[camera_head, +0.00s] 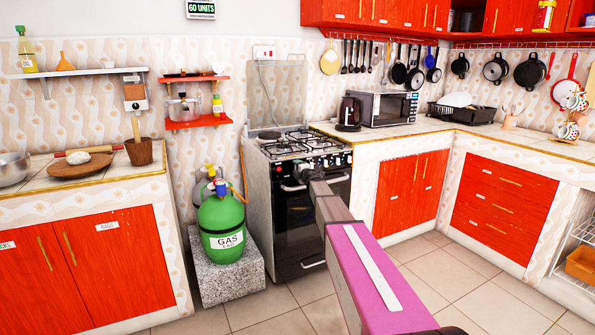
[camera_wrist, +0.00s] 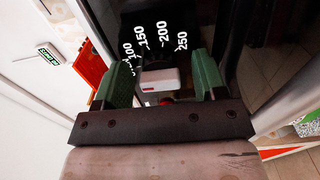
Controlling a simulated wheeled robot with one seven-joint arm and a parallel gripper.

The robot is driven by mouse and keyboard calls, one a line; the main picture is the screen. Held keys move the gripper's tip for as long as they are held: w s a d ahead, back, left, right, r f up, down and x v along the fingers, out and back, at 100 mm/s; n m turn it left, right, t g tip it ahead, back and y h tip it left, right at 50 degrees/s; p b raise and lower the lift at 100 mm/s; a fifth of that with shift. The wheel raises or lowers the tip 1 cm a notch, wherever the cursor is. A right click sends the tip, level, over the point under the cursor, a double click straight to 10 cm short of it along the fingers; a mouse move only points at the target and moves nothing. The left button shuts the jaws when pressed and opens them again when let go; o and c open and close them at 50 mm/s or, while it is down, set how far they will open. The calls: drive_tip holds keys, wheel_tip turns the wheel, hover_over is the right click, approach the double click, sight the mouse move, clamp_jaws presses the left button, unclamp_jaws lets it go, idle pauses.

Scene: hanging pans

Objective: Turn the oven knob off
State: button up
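The oven knob (camera_wrist: 158,80) shows in the wrist view as a pale bar with a small red mark near its left end. It lies nearly crosswise in the picture. The numbers 100, 150, 200 and 250 (camera_wrist: 163,36) arc beyond it on a dark panel. My gripper (camera_wrist: 162,66) is open, with one green finger to the left and one to the right of the knob. Gaps show on both sides. In the head view my gripper (camera_head: 304,174) is at the front of the oven (camera_head: 297,228), below the hob; the arm and gripper hide the knob there.
A green gas bottle (camera_head: 222,228) stands on a speckled block (camera_head: 230,277) left of the oven. Red cupboards (camera_head: 411,190) stand to its right, with a microwave (camera_head: 384,107) and kettle (camera_head: 349,113) on the counter. The tiled floor (camera_head: 424,270) is clear.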

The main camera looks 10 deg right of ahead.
drive_tip(key=shift+s, duration=0.15)
drive_tip(key=v, duration=1)
drive_tip(key=shift+s+d, duration=0.15)
drive_tip(key=shift+s, duration=0.15)
